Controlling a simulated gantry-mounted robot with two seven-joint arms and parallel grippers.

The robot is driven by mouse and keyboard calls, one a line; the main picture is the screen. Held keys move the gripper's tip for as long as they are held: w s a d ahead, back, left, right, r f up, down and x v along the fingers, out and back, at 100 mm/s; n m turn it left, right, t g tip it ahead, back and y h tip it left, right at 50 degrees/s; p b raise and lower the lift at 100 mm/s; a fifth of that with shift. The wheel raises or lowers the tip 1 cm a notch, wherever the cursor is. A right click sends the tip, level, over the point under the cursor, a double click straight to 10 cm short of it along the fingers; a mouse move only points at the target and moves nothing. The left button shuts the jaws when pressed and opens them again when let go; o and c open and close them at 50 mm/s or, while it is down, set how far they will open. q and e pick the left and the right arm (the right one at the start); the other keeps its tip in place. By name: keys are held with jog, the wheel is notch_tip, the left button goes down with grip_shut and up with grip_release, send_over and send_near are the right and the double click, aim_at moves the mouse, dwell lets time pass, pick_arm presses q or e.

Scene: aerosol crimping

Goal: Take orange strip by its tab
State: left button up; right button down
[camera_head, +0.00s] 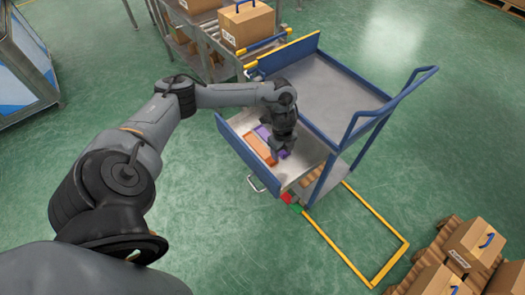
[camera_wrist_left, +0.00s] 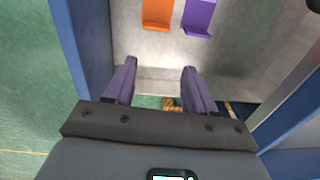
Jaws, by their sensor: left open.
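The orange strip (camera_head: 260,148) lies in the open drawer of the blue cart, next to a purple strip (camera_head: 263,131). In the left wrist view the orange strip (camera_wrist_left: 158,12) and the purple strip (camera_wrist_left: 198,16) show at the top, each with a turned end toward me; their far parts are cut off. My left gripper (camera_head: 280,152) is over the drawer, close to the strips. In the left wrist view its two fingers (camera_wrist_left: 155,82) are apart with nothing between them. My right gripper is in neither view.
The cart's top tray (camera_head: 318,88) and blue push handle (camera_head: 395,105) stand right of my arm. A roller conveyor with boxes (camera_head: 246,24) is behind. Cartons (camera_head: 477,243) stand at lower right.

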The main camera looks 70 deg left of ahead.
pick_arm(q)
jog(key=shift+s+a+r, duration=0.1)
jog(key=shift+s+a, duration=0.1)
jog(key=shift+a, duration=0.4)
jog(key=shift+s+a+r, duration=0.1)
jog(key=shift+s+a, duration=0.1)
jog(key=shift+a, duration=0.35)
notch_tip(320, 180, down, 5)
jog(key=shift+r+b, duration=0.1)
jog(key=shift+b, duration=0.75)
jog(key=shift+s+d+f+b, duration=0.15)
jog(key=shift+f+b, duration=0.85)
jog(key=shift+f, duration=1.7)
jog(key=c, duration=0.8)
jog(key=shift+r, duration=0.1)
